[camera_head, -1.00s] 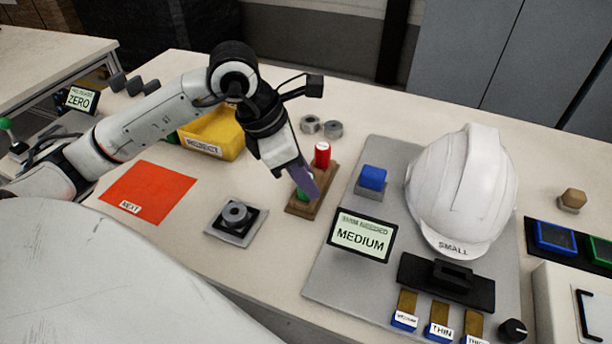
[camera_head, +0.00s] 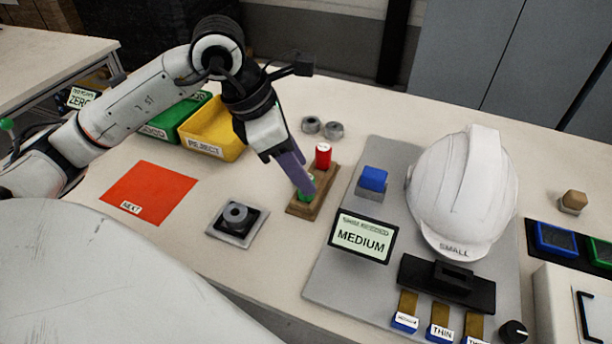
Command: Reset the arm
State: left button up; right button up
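My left arm comes in from the left, and its gripper (camera_head: 305,186) points down at the wooden block with a red peg (camera_head: 323,155) and a green peg (camera_head: 306,190). The purple-grey fingers are at the green peg and partly hide it. I cannot tell whether they grip it or only touch it. The fingers look close together, seen from the side. My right gripper is not in view.
A white helmet (camera_head: 462,190) marked SMALL stands on a grey board (camera_head: 330,270) beside a MEDIUM display (camera_head: 361,236).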

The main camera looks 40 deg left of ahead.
pick_arm(q)
jog(key=v, duration=0.6)
jog(key=shift+r, duration=0.25)
jog(key=shift+s, duration=0.1)
